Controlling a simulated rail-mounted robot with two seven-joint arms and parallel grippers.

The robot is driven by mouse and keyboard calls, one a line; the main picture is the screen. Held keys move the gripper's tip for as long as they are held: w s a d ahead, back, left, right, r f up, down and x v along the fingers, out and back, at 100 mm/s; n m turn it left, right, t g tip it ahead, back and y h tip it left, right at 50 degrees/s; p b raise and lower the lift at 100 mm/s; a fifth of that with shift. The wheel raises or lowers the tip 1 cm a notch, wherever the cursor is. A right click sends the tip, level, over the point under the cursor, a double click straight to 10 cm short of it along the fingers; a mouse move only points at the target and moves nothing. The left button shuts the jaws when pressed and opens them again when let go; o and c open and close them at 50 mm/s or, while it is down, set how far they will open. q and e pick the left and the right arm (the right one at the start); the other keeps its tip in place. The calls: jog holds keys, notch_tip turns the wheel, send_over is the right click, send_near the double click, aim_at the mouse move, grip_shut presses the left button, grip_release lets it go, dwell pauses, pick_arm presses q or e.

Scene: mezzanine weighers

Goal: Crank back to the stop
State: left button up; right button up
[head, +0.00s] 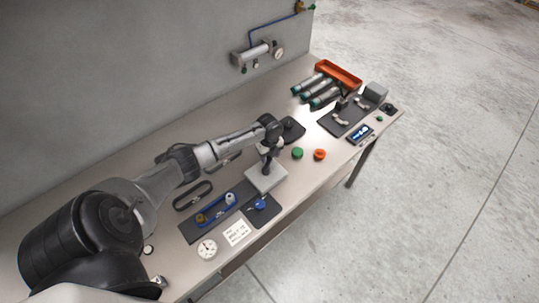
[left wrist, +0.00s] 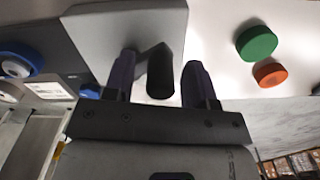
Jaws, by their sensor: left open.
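A pale grey block (head: 266,180) stands on the bench below my left gripper, and it fills the upper middle of the left wrist view (left wrist: 88,35). A black upright grip (left wrist: 160,78), which looks like the crank's handle, shows between my left fingers. My left gripper (head: 267,165) is open, with one dark finger on each side of the grip; gaps show on both sides in the left wrist view. The crank arm and its stop are mostly hidden by my gripper, so I cannot tell the crank's angle. My right gripper is not in view.
A green knob (head: 297,153) and an orange knob (head: 319,155) lie right of the block. A dark board with a blue belt (head: 203,221), a blue-knobbed plate (head: 248,217), a white card (head: 237,233) and a round dial (head: 207,249) lie nearer. An orange tray (head: 338,73) stands far right.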

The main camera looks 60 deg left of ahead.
pick_arm(q)
jog(key=c, duration=0.9)
jog(key=shift+r, duration=0.1)
